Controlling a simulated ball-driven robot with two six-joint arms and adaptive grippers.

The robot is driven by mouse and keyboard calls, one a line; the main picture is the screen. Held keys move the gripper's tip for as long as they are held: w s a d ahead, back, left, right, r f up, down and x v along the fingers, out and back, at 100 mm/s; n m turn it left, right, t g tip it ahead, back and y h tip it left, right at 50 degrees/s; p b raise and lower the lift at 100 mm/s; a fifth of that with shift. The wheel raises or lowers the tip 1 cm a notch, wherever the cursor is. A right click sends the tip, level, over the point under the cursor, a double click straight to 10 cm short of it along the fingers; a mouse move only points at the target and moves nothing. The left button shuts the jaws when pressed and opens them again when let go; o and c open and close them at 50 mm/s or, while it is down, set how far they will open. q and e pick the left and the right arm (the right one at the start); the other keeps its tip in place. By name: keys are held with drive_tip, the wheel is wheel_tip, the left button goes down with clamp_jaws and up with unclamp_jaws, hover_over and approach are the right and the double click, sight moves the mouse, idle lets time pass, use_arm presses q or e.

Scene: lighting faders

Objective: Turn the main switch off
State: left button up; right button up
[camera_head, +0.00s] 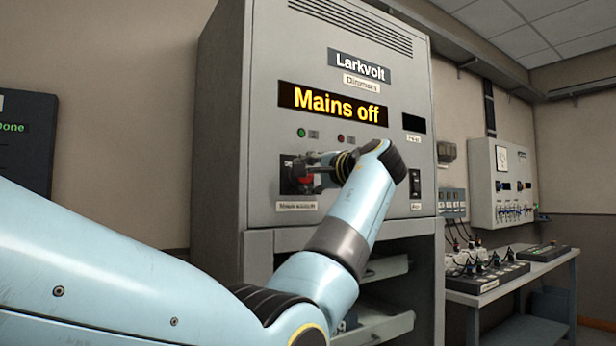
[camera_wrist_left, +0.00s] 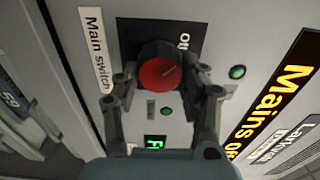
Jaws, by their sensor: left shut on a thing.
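The main switch is a round red knob on a black plate, seen in the left wrist view (camera_wrist_left: 160,74) beside a "Main switch" label (camera_wrist_left: 97,50). In the head view the knob (camera_head: 305,176) shows only partly, behind my gripper. My left gripper (camera_wrist_left: 160,88) is shut on the knob, one finger at each side. It reaches the cabinet front from the right in the head view (camera_head: 312,172). The display (camera_head: 333,104) on the grey cabinet reads "Mains off" in yellow. My right gripper is not in view.
A green lamp (camera_head: 301,132) and a red lamp (camera_head: 340,139) sit above the switch. A black rocker switch (camera_head: 415,183) is right of my wrist. A bench (camera_head: 520,275) with control desks stands at the right. A dark screen (camera_head: 22,140) hangs at the left.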

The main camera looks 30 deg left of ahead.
use_arm(q)
drive_tip(key=shift+f, duration=0.15)
drive_tip(key=o, duration=1.2)
drive_tip(key=shift+d, duration=0.1)
drive_tip(key=v, duration=0.7)
drive_tip(key=shift+s+d, duration=0.1)
drive_tip(key=shift+d, duration=0.05)
